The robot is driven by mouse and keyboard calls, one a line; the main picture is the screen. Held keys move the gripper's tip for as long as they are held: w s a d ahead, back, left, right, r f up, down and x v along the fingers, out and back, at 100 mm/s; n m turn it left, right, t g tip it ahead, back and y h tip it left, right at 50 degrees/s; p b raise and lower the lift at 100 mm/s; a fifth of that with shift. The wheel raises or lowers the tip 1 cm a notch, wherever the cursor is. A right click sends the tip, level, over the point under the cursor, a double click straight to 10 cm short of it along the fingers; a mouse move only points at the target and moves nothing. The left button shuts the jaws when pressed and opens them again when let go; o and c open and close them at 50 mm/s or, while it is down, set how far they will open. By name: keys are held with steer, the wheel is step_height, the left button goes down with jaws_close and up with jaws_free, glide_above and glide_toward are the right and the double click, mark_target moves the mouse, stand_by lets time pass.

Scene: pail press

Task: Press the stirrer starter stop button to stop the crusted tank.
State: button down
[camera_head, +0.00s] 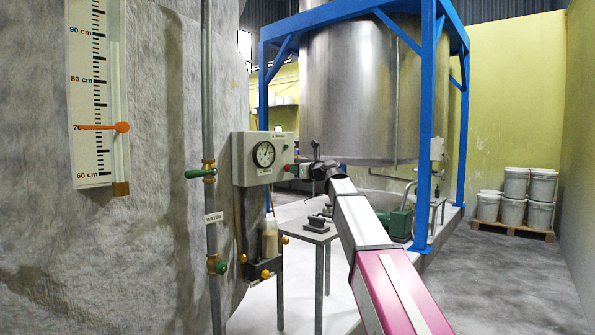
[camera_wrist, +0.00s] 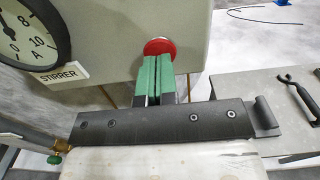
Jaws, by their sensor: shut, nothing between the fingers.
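The stirrer starter is a grey box (camera_head: 249,173) on the side of a large grey, stained tank (camera_head: 160,235). It has a round dial (camera_head: 263,154), and in the wrist view a STIRRER label (camera_wrist: 62,75) shows below the dial (camera_wrist: 27,30). A red round button (camera_wrist: 158,45) sits on the box face (camera_wrist: 105,35). My gripper (camera_wrist: 158,62) is shut and empty, its green fingertips in front of the button and covering its lower part. I cannot tell whether they touch it. In the head view my gripper (camera_head: 300,169) is at the box's right side.
A small grey table (camera_head: 308,233) stands below, with a dark handled item on it. A vertical pipe (camera_head: 209,120) with green-handled valves runs left of the box. A steel tank (camera_head: 350,95) in a blue frame (camera_head: 427,130) stands behind. White pails (camera_head: 513,197) are stacked far right.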

steer(key=shift+w+a, duration=0.1)
steer(key=shift+w+a, duration=0.3)
steer(key=shift+a, duration=0.1)
stand_by(0.4)
steer(key=v, duration=0.5)
steer(key=shift+s+d, duration=0.15)
steer(key=shift+f, duration=0.1)
stand_by(0.6)
